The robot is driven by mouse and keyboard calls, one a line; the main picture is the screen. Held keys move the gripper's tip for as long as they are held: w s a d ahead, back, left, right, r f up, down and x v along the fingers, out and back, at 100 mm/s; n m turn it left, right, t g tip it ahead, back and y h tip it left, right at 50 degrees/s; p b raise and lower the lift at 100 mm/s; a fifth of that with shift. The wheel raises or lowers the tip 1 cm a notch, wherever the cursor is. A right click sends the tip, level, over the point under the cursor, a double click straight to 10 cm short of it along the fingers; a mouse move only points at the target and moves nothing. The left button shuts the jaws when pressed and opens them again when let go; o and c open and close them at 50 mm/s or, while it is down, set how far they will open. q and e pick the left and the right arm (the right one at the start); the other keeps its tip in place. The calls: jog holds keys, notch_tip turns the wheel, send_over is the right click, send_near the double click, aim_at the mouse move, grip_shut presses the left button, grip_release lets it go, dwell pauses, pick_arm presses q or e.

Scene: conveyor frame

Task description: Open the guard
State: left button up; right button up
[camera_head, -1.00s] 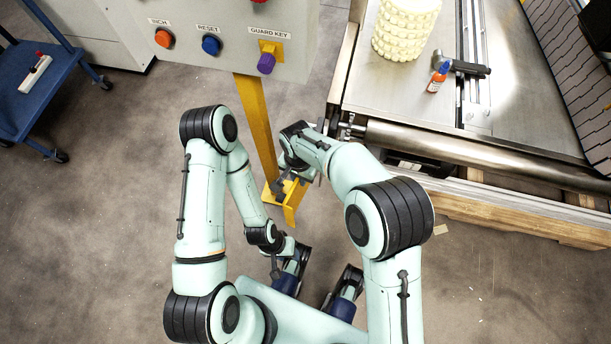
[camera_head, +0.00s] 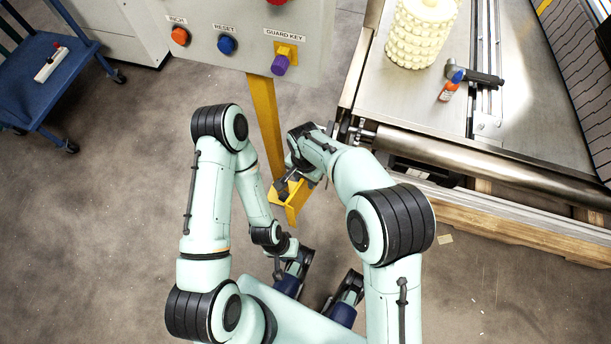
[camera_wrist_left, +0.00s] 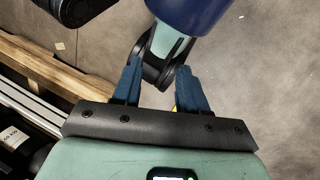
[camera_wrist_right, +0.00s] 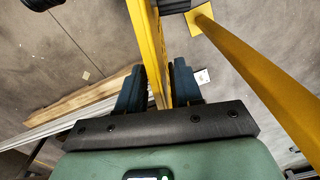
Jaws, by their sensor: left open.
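The grey control panel (camera_head: 235,50) stands at the top of the head view. A purple key knob (camera_head: 279,65) sits on a yellow plate under the label GUARD KEY. A dark slatted panel (camera_head: 580,70) stands along the conveyor's far right; I cannot tell whether it is the guard. My left gripper (camera_wrist_left: 158,66) is open and empty, low over the floor near my base.
The panel also has an orange INCH button (camera_head: 180,37) and a blue RESET button (camera_head: 227,45). A cream studded roller (camera_head: 422,30), a bottle (camera_head: 450,86) and a hammer (camera_head: 475,77) are on the conveyor (camera_head: 400,95). A blue cart (camera_head: 50,85) stands left.

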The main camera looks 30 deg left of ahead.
jog(key=shift+r, duration=0.1)
pick_arm(q)
jog(key=shift+s+r+p, duration=0.25)
jog(key=shift+r+p, duration=0.2)
jog(key=shift+p, duration=0.1)
jog(key=shift+s+r+p, duration=0.2)
jog(key=shift+r+p, duration=0.25)
jog(key=shift+p, duration=0.05)
pick_arm(e)
notch_tip(320, 180, up, 13)
jog(key=shift+r, duration=0.15)
jog(key=s+d+f+g+y+p, duration=0.25)
jog(key=d+f+p, duration=0.35)
jog(key=d+f, duration=1.15)
pick_arm(q)
notch_tip(320, 180, up, 10)
jog(key=w+p, duration=0.1)
jog(key=p, duration=0.4)
jog(key=shift+r+g, duration=0.25)
jog(key=shift+g, duration=0.05)
pick_arm(e)
jog(key=s+d+f+m+t+y, duration=0.1)
jog(key=s+d+f+m, duration=0.1)
jog(key=s+d, duration=0.9)
jog(key=s+m, duration=0.1)
jog(key=s, duration=0.3)
jog(key=shift+s+d, duration=0.3)
jog(key=shift+s, duration=0.05)
